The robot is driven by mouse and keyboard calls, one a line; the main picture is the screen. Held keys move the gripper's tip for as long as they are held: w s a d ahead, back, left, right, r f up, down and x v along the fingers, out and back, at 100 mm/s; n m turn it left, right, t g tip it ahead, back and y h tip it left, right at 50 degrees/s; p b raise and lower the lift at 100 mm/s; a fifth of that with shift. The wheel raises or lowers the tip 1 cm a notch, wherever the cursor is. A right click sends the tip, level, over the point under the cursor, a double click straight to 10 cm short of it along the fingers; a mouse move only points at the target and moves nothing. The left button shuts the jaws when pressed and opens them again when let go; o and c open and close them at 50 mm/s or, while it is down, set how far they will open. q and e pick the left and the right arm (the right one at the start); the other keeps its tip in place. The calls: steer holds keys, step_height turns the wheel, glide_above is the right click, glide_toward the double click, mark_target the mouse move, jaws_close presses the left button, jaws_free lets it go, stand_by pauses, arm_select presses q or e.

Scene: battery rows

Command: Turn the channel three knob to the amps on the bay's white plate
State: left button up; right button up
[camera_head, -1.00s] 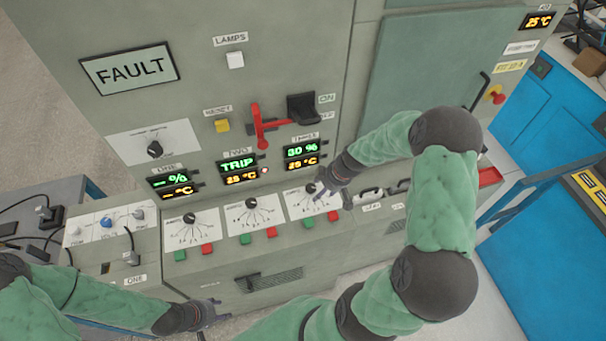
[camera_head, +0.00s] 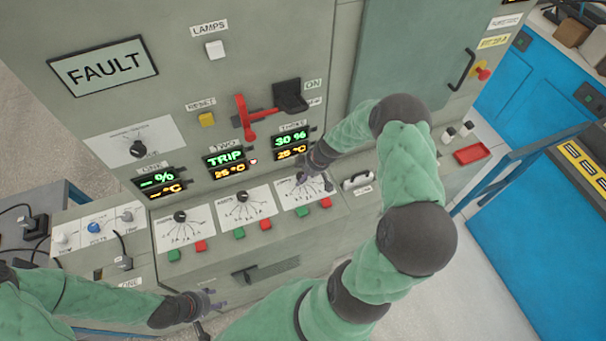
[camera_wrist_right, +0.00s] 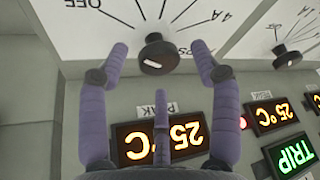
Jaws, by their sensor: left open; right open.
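The channel three dial plate (camera_head: 293,200) is white with a fan of marks, on the sloping panel under the "THREE" display. Its black knob is mostly hidden behind my right gripper (camera_head: 318,184) in the head view. In the right wrist view the round black knob (camera_wrist_right: 156,54) with a pale pointer line sits between the open fingertips of my right gripper (camera_wrist_right: 160,55), with gaps on both sides. An "OFF" mark shows at upper left there. A small white plate (camera_head: 507,20) is at the upper right; its text is unreadable. My left gripper (camera_head: 208,304) is open and empty, low at left.
Neighbouring dials one (camera_head: 180,217) and two (camera_head: 242,197) stand to the left, with green and red buttons below. The displays, a red lever (camera_head: 243,118) and a yellow reset button (camera_head: 207,119) are above. A handled block (camera_head: 357,181) is to the right.

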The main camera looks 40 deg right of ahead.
steer(key=shift+w+a+f, duration=0.1)
steer(key=shift+w+f, duration=0.1)
steer(key=shift+f, duration=0.2)
steer(key=c, duration=1.1)
